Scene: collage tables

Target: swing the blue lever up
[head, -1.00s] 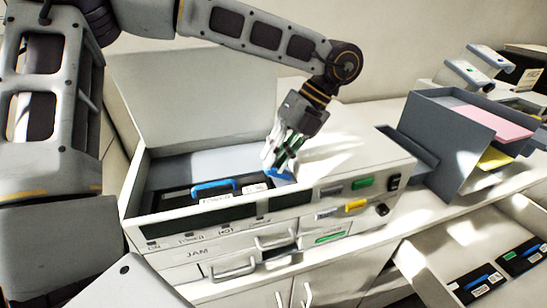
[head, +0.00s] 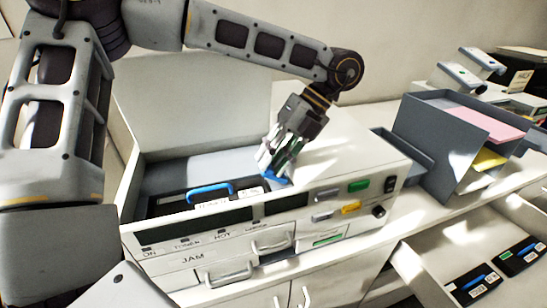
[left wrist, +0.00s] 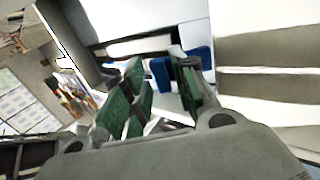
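The blue lever (head: 275,177) is a small blue piece at the right end of the open bay of the white machine (head: 330,165). My left gripper (head: 271,163) is right above it, pointing down, with its fingertips at or very close to the lever; whether they touch it I cannot tell. The fingers hide part of the lever. In the left wrist view the green-padded fingers (left wrist: 157,97) stand apart. Blue (left wrist: 160,75) shows between them and also beyond the right finger. My right gripper is not in view.
The machine's lid (head: 190,105) stands open behind the bay. A blue handle (head: 210,190) sits on a dark cartridge left of the gripper. A grey paper sorter (head: 430,140) stands to the right. An open drawer (head: 430,262) with dark cartridges is at lower right.

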